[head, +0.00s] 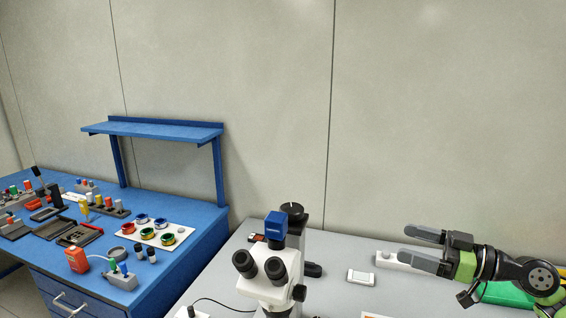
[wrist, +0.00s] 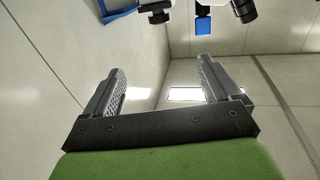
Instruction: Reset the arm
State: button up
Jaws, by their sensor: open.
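My gripper (head: 421,249) is at the right of the head view, raised over the grey table and pointing left. Its two grey fingers are apart with nothing between them. In the wrist view my gripper (wrist: 160,85) also shows its fingers spread and empty, with the wall and a bright light strip behind them. The green and black links behind the gripper are my arm.
A white microscope (head: 268,275) with a blue top stands on the grey table (head: 225,270), left of my gripper. A small white box (head: 361,277) lies between them. A blue bench (head: 190,213) with a shelf (head: 150,130), spools and tools is at the left.

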jog(key=s+a+f+m+g+h, duration=0.1)
jog(key=s+a+f+g+h, duration=0.15)
jog(key=a, duration=0.35)
jog(key=s+a+f+m+g+h, duration=0.1)
jog(key=a+f+h, duration=0.15)
jog(key=a, duration=0.35)
jog(key=s+a+f+m+g+h, duration=0.1)
jog(key=s+a+f+g+h, duration=0.1)
jog(key=a+h, duration=0.3)
jog(key=s+d+m+t+h, duration=0.1)
jog(key=s+m, duration=0.3)
jog(key=s, duration=0.7)
jog(key=s+d+f+m+t+h, duration=0.1)
jog(key=s+d+m+h, duration=0.3)
jog(key=s, duration=0.7)
jog(key=shift+s+f+m, duration=0.25)
jog(key=shift+s+m, duration=0.15)
jog(key=shift+d, duration=0.1)
dwell(0.6)
